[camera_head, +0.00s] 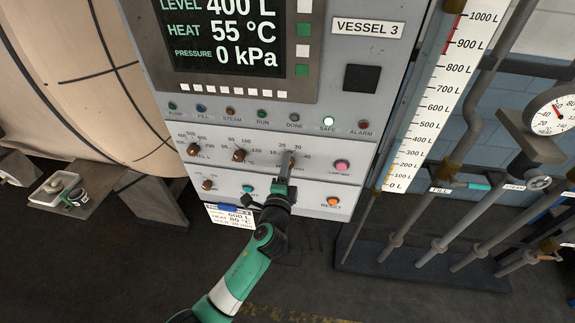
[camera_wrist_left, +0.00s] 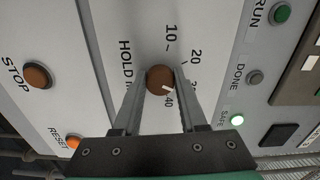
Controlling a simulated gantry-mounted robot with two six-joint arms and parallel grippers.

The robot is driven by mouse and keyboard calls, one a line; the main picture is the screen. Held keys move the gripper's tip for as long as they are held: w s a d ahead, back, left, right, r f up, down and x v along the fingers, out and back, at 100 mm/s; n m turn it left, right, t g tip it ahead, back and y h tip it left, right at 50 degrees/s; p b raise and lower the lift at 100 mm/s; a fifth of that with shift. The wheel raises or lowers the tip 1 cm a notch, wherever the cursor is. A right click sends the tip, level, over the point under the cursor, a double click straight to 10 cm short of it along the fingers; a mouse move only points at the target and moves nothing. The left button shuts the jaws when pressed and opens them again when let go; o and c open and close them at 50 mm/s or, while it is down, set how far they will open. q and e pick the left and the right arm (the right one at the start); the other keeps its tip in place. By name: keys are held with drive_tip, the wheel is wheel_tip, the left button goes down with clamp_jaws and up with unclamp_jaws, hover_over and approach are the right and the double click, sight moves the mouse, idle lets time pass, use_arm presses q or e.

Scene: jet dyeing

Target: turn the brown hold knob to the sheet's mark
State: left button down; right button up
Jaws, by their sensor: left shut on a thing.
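The brown hold knob (camera_wrist_left: 158,80) sits between the two fingers of my left gripper (camera_wrist_left: 159,85) in the left wrist view, and the fingers are shut on its sides. Its white pointer line points to the lower right, toward the 40 on the printed scale. In the head view my left gripper (camera_head: 287,160) covers the knob on the panel. The white sheet (camera_head: 236,220) hangs at the panel's lower edge, partly hidden; it reads 600 L and 60 °C, and its lowest line is too small to read surely. My right gripper is not in view.
Other brown knobs (camera_head: 239,155) are left of the gripper. The pink lamp button (camera_head: 342,166) and orange reset button (camera_head: 333,201) are to its right. The display (camera_head: 240,40) is above, with the green SAFE lamp (camera_head: 328,121) lit. Pipes (camera_head: 450,215) stand at the right.

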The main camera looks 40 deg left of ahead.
use_arm(q)
drive_tip(key=shift+c, duration=2.2)
unclamp_jaws()
drive_tip(key=p+v, duration=0.1)
drive_tip(key=v, duration=1)
drive_tip(key=shift+s+d+p, duration=0.2)
drive_tip(key=shift+s+p, duration=0.05)
drive_tip(key=shift+p, duration=0.05)
drive_tip(key=shift+w+r, duration=0.1)
